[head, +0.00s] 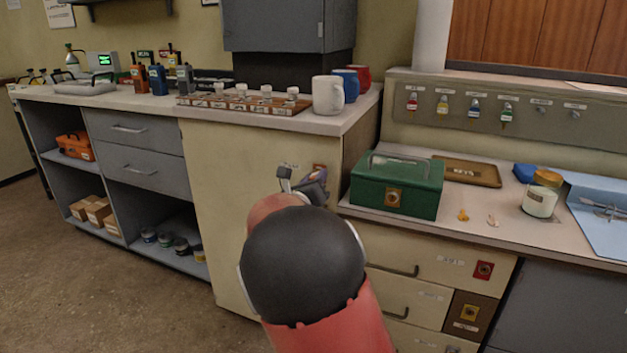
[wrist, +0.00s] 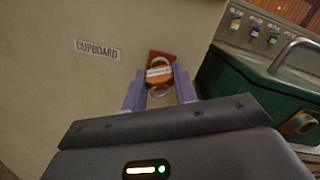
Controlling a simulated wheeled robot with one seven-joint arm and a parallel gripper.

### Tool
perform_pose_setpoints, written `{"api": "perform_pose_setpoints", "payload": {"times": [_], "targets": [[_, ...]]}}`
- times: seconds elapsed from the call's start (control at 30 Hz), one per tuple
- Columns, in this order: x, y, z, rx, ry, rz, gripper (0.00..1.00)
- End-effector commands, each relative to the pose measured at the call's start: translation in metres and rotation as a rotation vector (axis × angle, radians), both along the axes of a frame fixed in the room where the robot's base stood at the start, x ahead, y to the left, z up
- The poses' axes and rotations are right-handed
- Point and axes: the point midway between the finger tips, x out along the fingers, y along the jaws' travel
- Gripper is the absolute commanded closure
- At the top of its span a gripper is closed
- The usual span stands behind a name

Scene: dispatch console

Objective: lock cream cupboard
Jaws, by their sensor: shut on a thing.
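The cream cupboard (head: 232,190) stands under the left counter; it fills the left of the wrist view (wrist: 60,95) with its "CUPBOARD" label. An orange-brown lock plate (head: 320,169) is on its door, and it shows in the wrist view (wrist: 154,54) too. My gripper (head: 305,183) is at this plate, its two purple fingers (wrist: 160,83) shut on an orange key (wrist: 160,74) with a pale label band and a ring below. The key is in front of the plate, seemingly at the keyhole; its tip is hidden. My arm hides the cupboard's lower right in the head view.
A green cash box (head: 398,188) stands on the right counter, close to the right of my gripper. A key rack (head: 460,106) with several tagged keys is behind it. Mugs (head: 328,95) stand on the counter above the cupboard. Drawers (head: 425,268) are below right.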

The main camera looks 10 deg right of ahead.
Motion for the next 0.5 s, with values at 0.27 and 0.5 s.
{"api": "perform_pose_setpoints", "payload": {"times": [0.27,0.5], "targets": [[0.0005,-0.0031,0.0023,-0.057,0.037,-0.004,0.93],[0.0001,-0.004,0.003,-0.165,0.116,-0.005,0.93]]}}
